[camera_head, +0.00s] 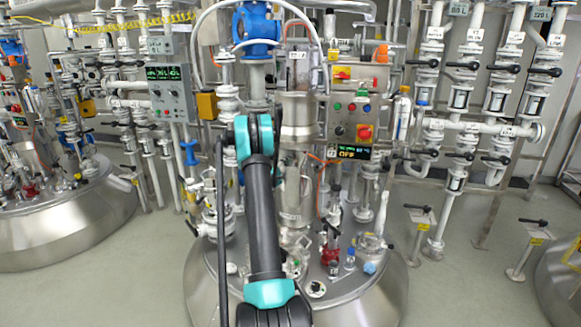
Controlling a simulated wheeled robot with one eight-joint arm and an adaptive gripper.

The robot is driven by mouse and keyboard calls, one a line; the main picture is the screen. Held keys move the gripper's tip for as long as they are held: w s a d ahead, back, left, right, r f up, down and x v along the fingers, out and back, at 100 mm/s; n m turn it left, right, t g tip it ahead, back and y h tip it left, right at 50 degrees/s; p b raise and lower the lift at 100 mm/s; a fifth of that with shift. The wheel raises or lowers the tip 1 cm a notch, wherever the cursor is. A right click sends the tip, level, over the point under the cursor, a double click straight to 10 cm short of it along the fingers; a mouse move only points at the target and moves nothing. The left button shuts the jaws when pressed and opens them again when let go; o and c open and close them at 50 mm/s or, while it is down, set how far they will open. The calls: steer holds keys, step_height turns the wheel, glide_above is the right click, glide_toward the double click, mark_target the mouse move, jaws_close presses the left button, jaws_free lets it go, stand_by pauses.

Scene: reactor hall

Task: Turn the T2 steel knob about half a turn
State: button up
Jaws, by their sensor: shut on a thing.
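My arm reaches up from the bottom over the middle vessel and ends, as far as it shows, at a teal joint in front of the central column. My gripper is hidden behind the arm, so its jaws and what they touch do not show. No knob with a readable T2 label shows. A grey control box (171,91) with a green display and small round controls hangs left of the arm. A second control panel (350,128) with coloured buttons, a red-and-yellow switch and a lit display stands right of it.
The domed steel vessel (375,290) carries crowded fittings and glassware. A yellow box (207,105) sits beside the left control box. White pipes with black-handled valves (462,66) fill the right. Another steel vessel (65,225) stands at left.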

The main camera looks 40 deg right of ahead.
steer(key=m, duration=0.2)
steer(key=m+y, duration=0.1)
steer(key=m, duration=0.1)
steer(key=shift+f+g+y, duration=0.1)
steer(key=shift+g+y, duration=0.2)
steer(key=shift+f+m+y, duration=0.1)
steer(key=shift+m+y, duration=0.7)
steer(key=shift+m, duration=0.9)
steer(key=o, duration=1)
steer(key=v, duration=1.2)
steer(key=shift+s, duration=0.2)
